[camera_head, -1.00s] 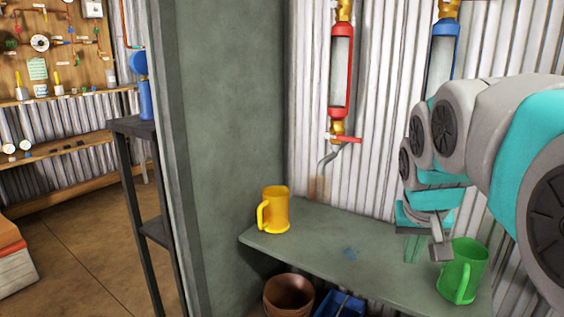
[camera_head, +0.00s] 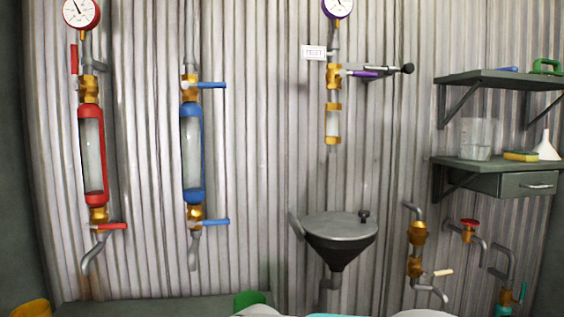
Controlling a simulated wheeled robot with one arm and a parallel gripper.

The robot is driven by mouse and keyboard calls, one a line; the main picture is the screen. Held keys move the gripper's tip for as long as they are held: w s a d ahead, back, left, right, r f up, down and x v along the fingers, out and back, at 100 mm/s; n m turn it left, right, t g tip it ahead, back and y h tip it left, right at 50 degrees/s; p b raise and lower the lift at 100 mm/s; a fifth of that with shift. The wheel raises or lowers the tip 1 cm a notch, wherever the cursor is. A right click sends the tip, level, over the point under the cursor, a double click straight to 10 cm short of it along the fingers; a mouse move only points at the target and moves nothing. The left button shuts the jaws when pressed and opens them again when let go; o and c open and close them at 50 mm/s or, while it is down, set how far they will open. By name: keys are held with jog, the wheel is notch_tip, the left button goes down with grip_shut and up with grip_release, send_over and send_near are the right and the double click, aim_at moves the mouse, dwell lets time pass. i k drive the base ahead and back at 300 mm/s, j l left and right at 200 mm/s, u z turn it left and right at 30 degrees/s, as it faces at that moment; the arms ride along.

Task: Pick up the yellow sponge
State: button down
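The yellow sponge (camera_head: 521,156) lies on the lower wall shelf (camera_head: 462,163) at the right of the view. It looks yellow with a darker layer and sits between a clear container and a white funnel. My gripper is not in view. Only a small part of my arm shows at the bottom edge, well below and left of the sponge.
A clear container (camera_head: 478,138) stands left of the sponge and a white funnel (camera_head: 547,147) right of it. An upper shelf (camera_head: 500,79) hangs above. A drawer (camera_head: 527,184) is below. A lidded grey hopper (camera_head: 340,236) and pipes with valves (camera_head: 417,236) stick out from the wall.

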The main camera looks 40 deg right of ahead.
aim_at(525, 156)
jog(key=z, duration=2.85)
jog(key=u, duration=2.2)
jog(key=z, duration=2.2)
jog(key=i+l+u, duration=0.25)
jog(key=l, duration=0.2)
